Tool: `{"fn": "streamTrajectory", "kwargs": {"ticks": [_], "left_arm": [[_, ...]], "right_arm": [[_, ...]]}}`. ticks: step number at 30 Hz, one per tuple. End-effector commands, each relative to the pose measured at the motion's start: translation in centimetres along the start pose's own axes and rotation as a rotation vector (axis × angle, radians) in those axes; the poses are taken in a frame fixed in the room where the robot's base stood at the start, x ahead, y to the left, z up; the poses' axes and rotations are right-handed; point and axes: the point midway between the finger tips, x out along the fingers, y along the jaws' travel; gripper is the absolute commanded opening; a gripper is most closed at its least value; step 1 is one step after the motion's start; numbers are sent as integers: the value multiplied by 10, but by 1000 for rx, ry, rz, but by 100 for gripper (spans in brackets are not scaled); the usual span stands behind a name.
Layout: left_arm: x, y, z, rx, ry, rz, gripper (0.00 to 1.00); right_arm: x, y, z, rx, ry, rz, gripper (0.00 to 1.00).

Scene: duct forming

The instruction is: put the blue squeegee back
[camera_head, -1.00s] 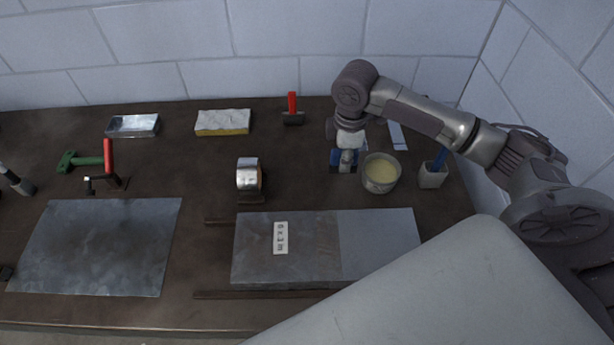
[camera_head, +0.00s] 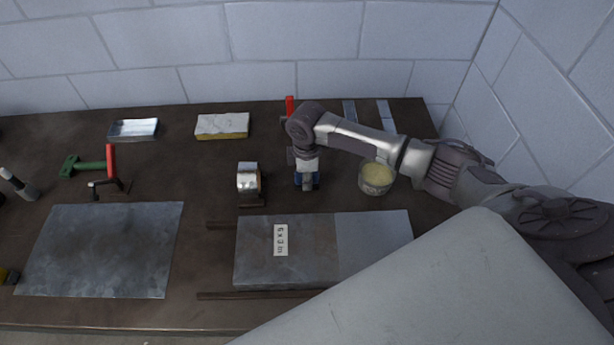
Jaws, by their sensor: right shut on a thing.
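My right gripper (camera_head: 307,186) points down over the table, right of the tape roll and left of the pot. It is shut on the blue squeegee (camera_head: 316,179). Only small blue parts of the squeegee show around the fingers, and the wrist hides the rest. I cannot tell whether the squeegee touches the table. My left gripper is not in view.
A pot of pale yellow paste (camera_head: 376,178) stands close right of the gripper. A silver tape roll (camera_head: 248,180) stands left of it. A grey labelled board (camera_head: 285,262) lies in front. A red-handled hammer (camera_head: 290,107) is behind. A metal sheet (camera_head: 100,250) lies left.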

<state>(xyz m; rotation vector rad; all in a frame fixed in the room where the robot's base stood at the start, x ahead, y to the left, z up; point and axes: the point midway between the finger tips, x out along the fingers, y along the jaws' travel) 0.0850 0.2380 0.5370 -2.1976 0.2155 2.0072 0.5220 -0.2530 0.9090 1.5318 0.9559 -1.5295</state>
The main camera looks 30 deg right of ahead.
Motion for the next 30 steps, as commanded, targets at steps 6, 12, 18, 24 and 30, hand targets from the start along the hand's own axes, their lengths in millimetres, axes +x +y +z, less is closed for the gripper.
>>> {"fn": "streamTrajectory", "kwargs": {"ticks": [6,12,18,24,30], "left_arm": [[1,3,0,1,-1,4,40],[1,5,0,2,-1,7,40],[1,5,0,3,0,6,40],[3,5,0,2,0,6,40],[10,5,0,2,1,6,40]], "right_arm": [[3,0,0,1,0,0,23],[3,0,0,0,0,0,46],[2,0,0,0,0,0,46],[-11,1,0,0,2,1,46],[-52,1,0,-1,3,3,46]]}}
